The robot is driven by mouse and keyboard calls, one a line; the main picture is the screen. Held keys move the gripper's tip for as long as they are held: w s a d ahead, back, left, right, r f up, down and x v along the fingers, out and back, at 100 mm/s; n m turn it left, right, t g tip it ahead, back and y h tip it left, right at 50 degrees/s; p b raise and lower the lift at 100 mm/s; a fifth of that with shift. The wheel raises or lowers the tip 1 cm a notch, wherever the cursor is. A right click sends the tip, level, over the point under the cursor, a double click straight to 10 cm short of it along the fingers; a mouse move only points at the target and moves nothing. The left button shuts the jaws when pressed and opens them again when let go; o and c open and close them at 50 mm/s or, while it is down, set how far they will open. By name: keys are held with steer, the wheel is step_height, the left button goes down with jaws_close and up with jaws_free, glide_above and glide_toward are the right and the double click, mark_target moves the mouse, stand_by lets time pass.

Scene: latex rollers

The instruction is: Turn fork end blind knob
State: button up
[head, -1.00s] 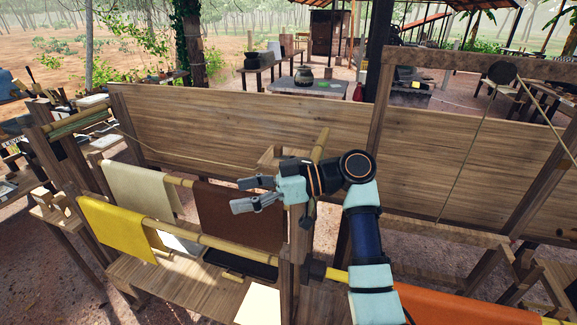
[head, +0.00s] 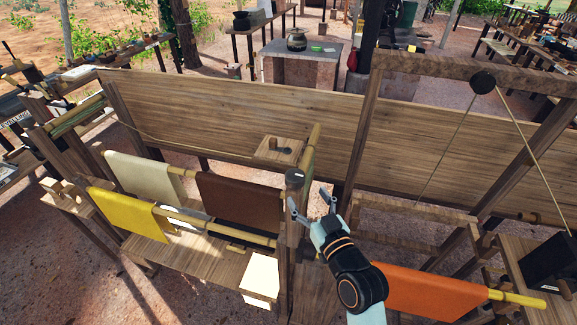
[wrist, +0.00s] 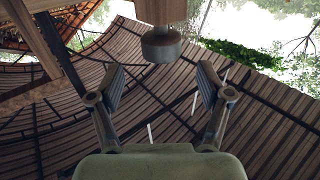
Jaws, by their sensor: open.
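A dark round knob (head: 295,178) sits at the top of a wooden post (head: 293,222), at the right end of the rack of hanging sheets. In the wrist view a grey round knob (wrist: 161,45) on the end of a wooden piece shows at top centre, beyond my fingertips and roughly centred between them. My gripper (head: 307,198) is open and empty, just right of the post and slightly below the knob in the head view. Its two spread fingers also show in the wrist view (wrist: 162,84). I see no contact with the knob.
Cream (head: 145,178), brown (head: 240,205) and yellow (head: 128,213) sheets hang left of the post. An orange sheet (head: 430,290) hangs at lower right near my arm. A long wooden panel (head: 220,120) stands behind. A timber frame (head: 365,130) rises to the right.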

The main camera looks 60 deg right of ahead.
mark_target(295, 179)
steer(key=p+x, duration=0.1)
steer(key=x, duration=0.7)
steer(key=shift+f, duration=0.1)
steer(key=c, duration=1.2)
steer(key=f+n+t+y+b, duration=0.1)
steer(key=b, duration=0.3)
steer(key=shift+y, duration=0.4)
steer(key=n+t+y+b, duration=0.2)
steer(key=y+b, duration=0.1)
steer(key=b, duration=0.3)
steer(key=shift+s+n, duration=0.1)
steer(key=shift+n, duration=0.3)
steer(key=n+y+b, duration=0.1)
steer(key=y+b, duration=0.1)
steer(key=b, duration=0.1)
steer(key=n+t+y+b, duration=0.1)
steer(key=n+y+b, duration=0.1)
steer(key=y+b, duration=0.1)
steer(key=shift+r+n, duration=0.15)
steer(key=shift+n, duration=0.15)
steer(key=n+y+b, duration=0.1)
steer(key=y, duration=0.1)
steer(key=n+y+b, duration=0.2)
steer(key=y, duration=0.1)
steer(key=shift+r, duration=0.25)
steer(key=shift+y, duration=0.5)
